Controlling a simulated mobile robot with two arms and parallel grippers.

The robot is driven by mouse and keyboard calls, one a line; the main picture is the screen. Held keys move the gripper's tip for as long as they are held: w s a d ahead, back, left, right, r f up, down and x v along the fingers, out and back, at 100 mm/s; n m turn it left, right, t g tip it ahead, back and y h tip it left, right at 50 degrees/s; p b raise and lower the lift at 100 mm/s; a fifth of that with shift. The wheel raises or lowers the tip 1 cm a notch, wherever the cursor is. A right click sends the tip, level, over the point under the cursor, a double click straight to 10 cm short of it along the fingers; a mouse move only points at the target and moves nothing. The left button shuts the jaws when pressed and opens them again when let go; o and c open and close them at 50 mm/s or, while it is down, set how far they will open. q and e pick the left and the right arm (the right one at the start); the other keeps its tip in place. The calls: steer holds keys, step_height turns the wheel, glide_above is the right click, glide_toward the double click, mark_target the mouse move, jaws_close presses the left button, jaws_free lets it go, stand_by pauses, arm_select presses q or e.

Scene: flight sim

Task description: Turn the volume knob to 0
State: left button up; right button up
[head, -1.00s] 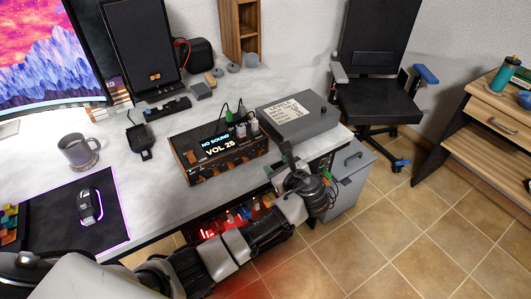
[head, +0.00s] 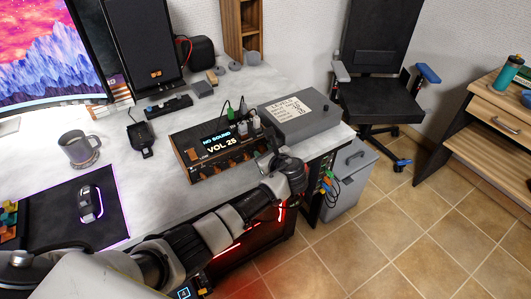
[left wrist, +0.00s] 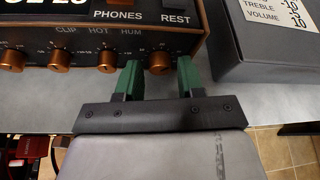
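The orange-and-black audio unit (head: 205,157) sits at the front right of the white desk. Its display reads "NO SOUND" and what looks like "VOL 25". A row of copper knobs runs along its front; the left wrist view shows several, with the rightmost knob (left wrist: 158,60) in front of my left gripper (left wrist: 160,77). Its green fingertips are open, one on each side of that knob in the picture; I cannot tell whether they touch it. In the head view the left gripper (head: 266,161) is at the unit's front right corner. The right gripper is out of view.
A grey box with a paper note (head: 299,108) stands right of the unit; the note shows "TREBLE" and "VOLUME" in the wrist view. Plugs and cables (head: 243,122) rise from the unit's top. A mug (head: 77,148) and mouse (head: 90,203) are at left.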

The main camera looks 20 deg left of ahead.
arm_select(q)
steer(key=c, duration=0.6)
steer(key=shift+s+n+t+p, duration=0.1)
steer(key=shift+n+t+p, duration=0.3)
steer(key=shift+n, duration=0.1)
steer(key=shift+c, duration=0.2)
steer(key=shift+a+f+n+t+h, duration=0.1)
steer(key=shift+f+n+t+h, duration=0.1)
steer(key=shift+n+t+h, duration=0.7)
steer(key=shift+r+n+y+b, duration=0.1)
steer(key=shift+n+y+b, duration=0.2)
steer(key=shift+n+b, duration=0.15)
steer(key=o, duration=0.9)
steer(key=shift+s, duration=0.1)
steer(key=v, duration=1)
steer(key=shift+s+d+r+p, duration=0.15)
steer(key=shift+s+d+p, duration=0.15)
steer(key=shift+p, duration=0.1)
